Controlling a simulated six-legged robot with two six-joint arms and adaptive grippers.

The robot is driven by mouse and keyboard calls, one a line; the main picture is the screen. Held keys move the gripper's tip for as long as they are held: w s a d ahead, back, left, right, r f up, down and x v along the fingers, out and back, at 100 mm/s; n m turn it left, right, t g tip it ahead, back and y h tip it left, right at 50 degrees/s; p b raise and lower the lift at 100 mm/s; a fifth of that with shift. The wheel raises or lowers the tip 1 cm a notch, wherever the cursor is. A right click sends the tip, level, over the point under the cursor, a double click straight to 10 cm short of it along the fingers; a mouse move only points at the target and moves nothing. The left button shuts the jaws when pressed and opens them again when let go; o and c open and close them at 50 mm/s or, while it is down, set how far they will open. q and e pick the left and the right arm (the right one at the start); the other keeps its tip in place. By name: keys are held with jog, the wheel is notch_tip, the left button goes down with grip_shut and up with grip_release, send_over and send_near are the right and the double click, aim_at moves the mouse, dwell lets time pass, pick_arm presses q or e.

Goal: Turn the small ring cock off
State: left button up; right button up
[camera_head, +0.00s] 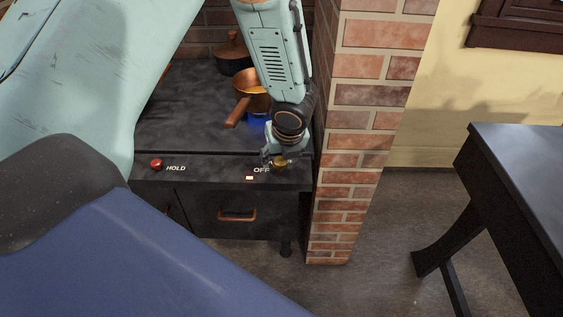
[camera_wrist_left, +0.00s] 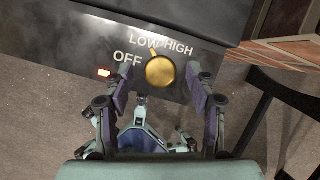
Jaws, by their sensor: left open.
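The small ring cock is a round brass knob (camera_wrist_left: 160,71) on the dark stove's front panel, marked OFF, LOW and HIGH. Its small pointer is turned up toward the end of LOW, away from OFF. It also shows in the head view (camera_head: 281,163), partly hidden by my gripper. My left gripper (camera_wrist_left: 161,86) is open, with one finger on each side of the knob; I cannot tell whether they touch it. In the head view my left gripper (camera_head: 273,150) reaches down to the panel's right end. My right gripper is not in view.
A copper pan (camera_head: 251,92) stands on the stove over a blue flame (camera_head: 257,117), close behind my gripper. A dark lidded pot (camera_head: 232,52) is farther back. A red HOLD button (camera_head: 156,165) is at left. A brick pillar (camera_head: 352,130) borders the stove's right.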

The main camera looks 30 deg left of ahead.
pick_arm(q)
jog(key=shift+w+a+f, duration=0.1)
jog(key=shift+a+f, duration=0.05)
jog(key=shift+f, duration=0.25)
jog(key=shift+r, duration=0.1)
jog(key=shift+c, duration=0.2)
jog(key=c, duration=1.1)
